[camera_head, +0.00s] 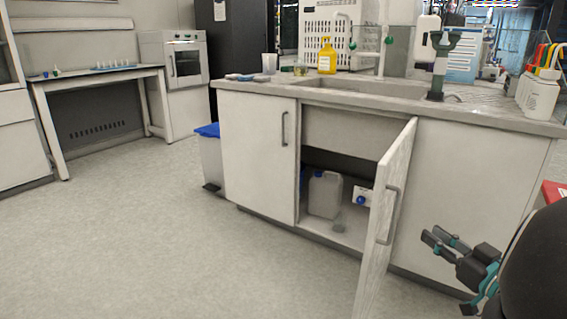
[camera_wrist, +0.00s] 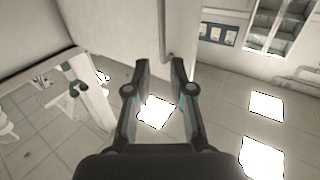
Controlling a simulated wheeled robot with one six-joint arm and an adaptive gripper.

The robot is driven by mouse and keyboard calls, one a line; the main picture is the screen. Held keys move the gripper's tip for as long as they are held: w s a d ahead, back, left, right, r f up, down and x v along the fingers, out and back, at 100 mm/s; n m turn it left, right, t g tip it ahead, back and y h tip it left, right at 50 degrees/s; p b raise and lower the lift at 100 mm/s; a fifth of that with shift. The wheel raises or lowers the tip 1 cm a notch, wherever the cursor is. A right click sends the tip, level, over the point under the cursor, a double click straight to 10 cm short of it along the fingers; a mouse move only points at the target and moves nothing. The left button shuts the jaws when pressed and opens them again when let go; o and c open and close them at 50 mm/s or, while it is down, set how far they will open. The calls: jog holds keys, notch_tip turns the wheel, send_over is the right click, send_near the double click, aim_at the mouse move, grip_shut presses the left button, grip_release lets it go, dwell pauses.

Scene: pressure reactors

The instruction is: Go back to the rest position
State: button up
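My gripper (camera_head: 437,237) is at the lower right of the head view, in front of the sink cabinet and to the right of its open door (camera_head: 385,222). The door stands swung out, with a grey bar handle on its face. The gripper is apart from this handle in the head view. In the wrist view my gripper (camera_wrist: 159,66) has its two dark fingers spread, with nothing held between them. A pale panel with a grey bar handle (camera_wrist: 164,35) shows beyond the fingertips.
The sink counter (camera_head: 280,90) bears a yellow bottle (camera_head: 327,57) and taps. Inside the open cabinet stands a whitish canister (camera_head: 325,194). A bin with a blue liner (camera_head: 209,131) stands left of the cabinet. The floor (camera_head: 130,240) at left is clear. A red object (camera_head: 553,192) shows at right.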

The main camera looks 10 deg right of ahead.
jog(key=w+r+m+g+h+p, duration=0.25)
jog(key=w+r+g+h, duration=0.3)
jog(key=r+h, duration=0.4)
jog(key=s+a+f+g+y, duration=0.2)
jog(key=s+a, duration=0.3)
jog(key=a, duration=0.3)
jog(key=s+a+f+g+y+p, duration=0.1)
jog(key=s+a+f, duration=0.3)
jog(key=a, duration=0.5)
jog(key=s+a+f+g+y+p, duration=0.1)
jog(key=s+a+f+g+y, duration=0.1)
jog(key=s+a, duration=0.5)
jog(key=shift+s+a+f+g+y, duration=0.15)
jog(key=shift+a+f+g+y, duration=0.2)
jog(key=shift+a+f+g, duration=0.5)
jog(key=shift+d+f, duration=0.1)
jog(key=shift+d, duration=0.1)
dwell(0.3)
